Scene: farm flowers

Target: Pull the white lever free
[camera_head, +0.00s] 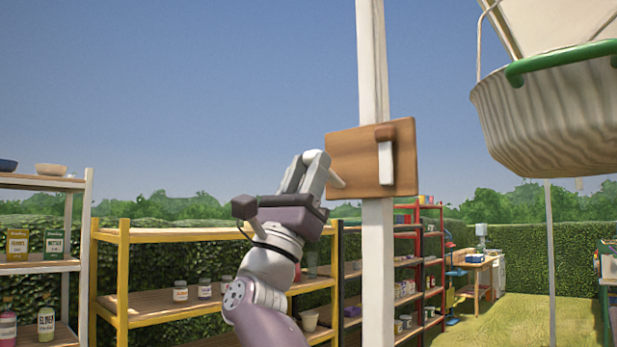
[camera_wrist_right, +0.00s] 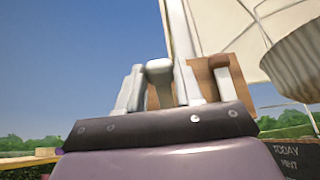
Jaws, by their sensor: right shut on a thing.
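A wooden board (camera_head: 347,156) is fixed on a white post (camera_head: 372,68). My right gripper (camera_head: 314,172) is at the board's left side, its jaws shut on the white lever. In the right wrist view the lever's pale, wide head (camera_wrist_right: 159,67) and stem sit between the two fingers. I cannot tell whether it still touches the board. A second lever (camera_head: 386,160), white with a brown top, hangs upright on the board's right half, apart from my gripper. My left gripper is not in view.
A yellow shelf (camera_head: 190,235) with jars stands behind my right arm, a white shelf (camera_head: 86,240) at the left. A red shelf (camera_head: 440,250) stands behind the post. Open sky surrounds the board's upper left.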

